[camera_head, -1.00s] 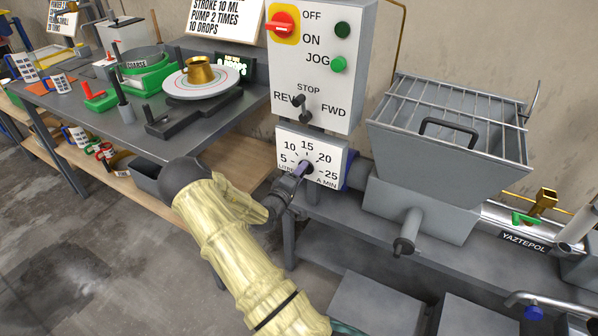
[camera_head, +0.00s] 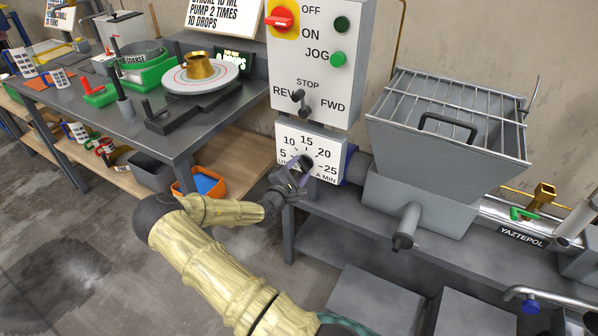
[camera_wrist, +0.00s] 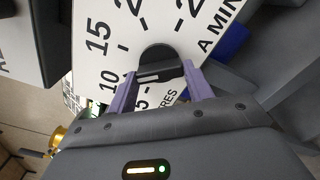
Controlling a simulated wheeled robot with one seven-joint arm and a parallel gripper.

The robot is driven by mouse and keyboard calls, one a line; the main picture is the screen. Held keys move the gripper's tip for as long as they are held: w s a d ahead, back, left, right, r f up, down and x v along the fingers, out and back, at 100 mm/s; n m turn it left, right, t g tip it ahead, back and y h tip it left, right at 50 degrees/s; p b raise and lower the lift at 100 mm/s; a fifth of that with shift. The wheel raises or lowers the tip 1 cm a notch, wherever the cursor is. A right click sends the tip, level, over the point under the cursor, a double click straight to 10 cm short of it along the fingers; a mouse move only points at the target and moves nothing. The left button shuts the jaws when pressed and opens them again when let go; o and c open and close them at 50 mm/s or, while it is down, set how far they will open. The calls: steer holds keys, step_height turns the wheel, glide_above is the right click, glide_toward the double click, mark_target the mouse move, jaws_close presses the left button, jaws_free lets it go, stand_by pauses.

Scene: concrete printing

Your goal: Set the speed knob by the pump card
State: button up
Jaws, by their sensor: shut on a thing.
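The black speed knob (camera_head: 304,161) sits on a white dial plate (camera_head: 331,160) marked 5, 10, 15, 20, 25 and litres a min. It also shows in the wrist view (camera_wrist: 158,56). My gripper (camera_head: 293,176) reaches it from the lower left, its purple fingers (camera_wrist: 158,84) shut on either side of the knob. The fingers hide part of the dial near 5, and I cannot tell which number the knob points at. A card (camera_head: 226,14) at the top reads 10 ML, pump 2 times, 10 drops; I cannot tell whether it is the pump card.
Above the dial, the control box (camera_head: 345,75) carries a red switch (camera_head: 281,18), green buttons and a REV/STOP/FWD lever (camera_head: 300,101). A grey hopper (camera_head: 445,130) with a wire grid stands close right. A grey bench (camera_head: 165,140) with tools lies left. Open floor is at lower left.

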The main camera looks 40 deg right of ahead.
steer(key=shift+a+f+n, duration=0.1)
steer(key=shift+n, duration=0.5)
steer(key=o, duration=1)
steer(key=v, duration=1.7)
steer(key=shift+a+b, duration=0.1)
steer(key=shift+b, duration=0.25)
